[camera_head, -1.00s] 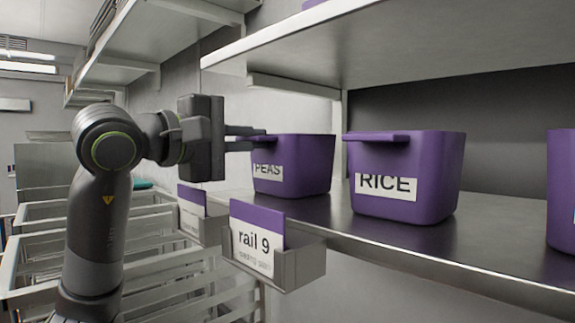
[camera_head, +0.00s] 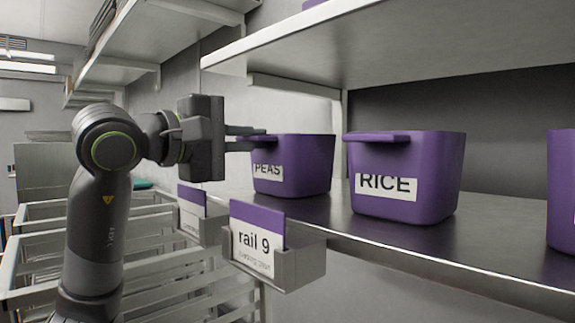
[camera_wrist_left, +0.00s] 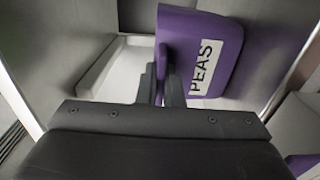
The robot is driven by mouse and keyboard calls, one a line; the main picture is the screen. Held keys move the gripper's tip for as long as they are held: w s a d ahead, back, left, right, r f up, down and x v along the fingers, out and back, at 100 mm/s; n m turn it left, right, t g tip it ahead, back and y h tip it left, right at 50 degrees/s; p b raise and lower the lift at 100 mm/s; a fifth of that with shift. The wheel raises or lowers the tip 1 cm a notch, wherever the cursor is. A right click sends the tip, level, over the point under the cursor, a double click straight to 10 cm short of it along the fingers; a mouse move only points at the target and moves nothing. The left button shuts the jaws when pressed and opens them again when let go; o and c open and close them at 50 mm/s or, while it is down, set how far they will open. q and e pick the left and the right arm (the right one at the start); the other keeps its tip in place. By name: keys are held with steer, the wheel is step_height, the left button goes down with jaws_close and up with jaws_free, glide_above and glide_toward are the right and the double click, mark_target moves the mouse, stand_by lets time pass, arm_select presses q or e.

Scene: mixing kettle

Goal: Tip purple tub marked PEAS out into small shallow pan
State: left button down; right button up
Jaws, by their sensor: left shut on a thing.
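The purple tub marked PEAS (camera_head: 305,163) stands upright on the metal shelf, left of the RICE tub. It also shows in the left wrist view (camera_wrist_left: 222,48), with its white label facing the camera. My left gripper (camera_head: 252,139) is at the tub's left side, shut on the handle tab near its rim. The inside of the tub is hidden. The small shallow pan cannot be made out. My right gripper is out of view.
The purple RICE tub (camera_head: 405,180) stands just right of the PEAS tub, and another purple tub (camera_head: 562,190) is cut off at the right edge. A tag holder marked rail 9 (camera_head: 275,255) juts from the shelf front. An upper shelf (camera_head: 400,55) hangs above.

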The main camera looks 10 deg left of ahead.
arm_select(q)
steer(key=shift+r+p, duration=2.1)
steer(key=shift+r, duration=1)
steer(key=shift+f, duration=0.15)
